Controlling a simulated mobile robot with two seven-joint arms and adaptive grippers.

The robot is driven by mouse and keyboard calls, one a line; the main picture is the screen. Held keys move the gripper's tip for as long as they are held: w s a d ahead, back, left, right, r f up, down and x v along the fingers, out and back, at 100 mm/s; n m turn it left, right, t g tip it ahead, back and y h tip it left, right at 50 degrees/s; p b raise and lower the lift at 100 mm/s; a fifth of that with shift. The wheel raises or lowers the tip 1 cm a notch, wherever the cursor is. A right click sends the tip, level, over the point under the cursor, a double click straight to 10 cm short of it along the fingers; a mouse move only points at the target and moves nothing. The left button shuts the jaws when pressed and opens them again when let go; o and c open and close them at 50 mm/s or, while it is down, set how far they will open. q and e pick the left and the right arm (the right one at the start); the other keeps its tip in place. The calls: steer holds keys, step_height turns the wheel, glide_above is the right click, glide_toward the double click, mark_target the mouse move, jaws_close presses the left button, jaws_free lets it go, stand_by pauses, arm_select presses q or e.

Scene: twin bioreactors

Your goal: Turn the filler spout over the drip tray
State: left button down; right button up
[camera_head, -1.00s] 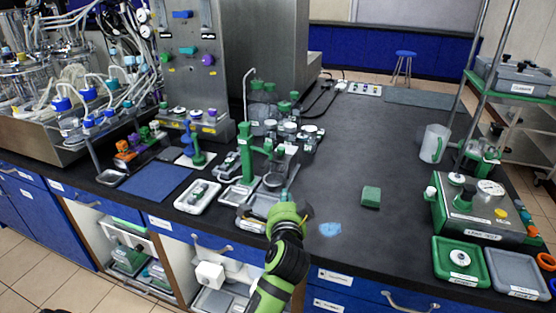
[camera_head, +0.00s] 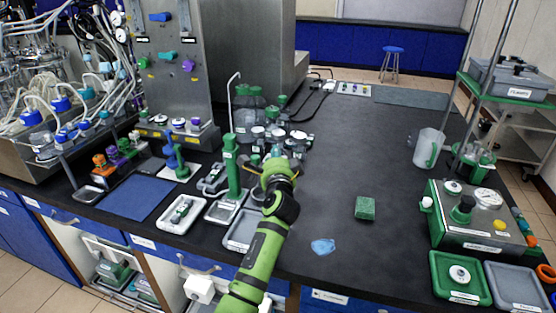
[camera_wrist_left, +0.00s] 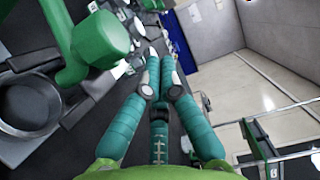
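The filler is a green upright column (camera_head: 232,168) on a pale base at the counter's front edge. In the left wrist view its green arm with a rounded end (camera_wrist_left: 100,38) reaches in from the upper left. A round grey dish (camera_wrist_left: 28,108) lies lower left there. A shallow grey tray (camera_head: 240,235) sits right of the column's base; I cannot tell which part is the drip tray. My left gripper (camera_head: 279,163) is beside the column, to its right. In the wrist view its teal fingers (camera_wrist_left: 160,62) are together with nothing between them. The spout's outlet is hidden in the head view.
A white tray (camera_head: 165,221) and blue mat (camera_head: 137,198) lie left of the filler. Bottles and jars (camera_head: 270,105) crowd behind it.

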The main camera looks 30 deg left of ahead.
arm_select(q)
steer(key=shift+s+a+p, duration=0.3)
steer(key=shift+s+p, duration=0.05)
steer(key=shift+s, duration=0.55)
steer(key=shift+s+a+p, duration=0.25)
steer(key=shift+s+p, duration=0.1)
steer(key=shift+s, duration=0.55)
arm_select(e)
steer(key=shift+s+a+r, duration=0.1)
steer(key=shift+s+r, duration=0.2)
steer(key=shift+r, duration=0.2)
steer(key=shift+s+r, duration=0.3)
steer(key=shift+r, duration=0.2)
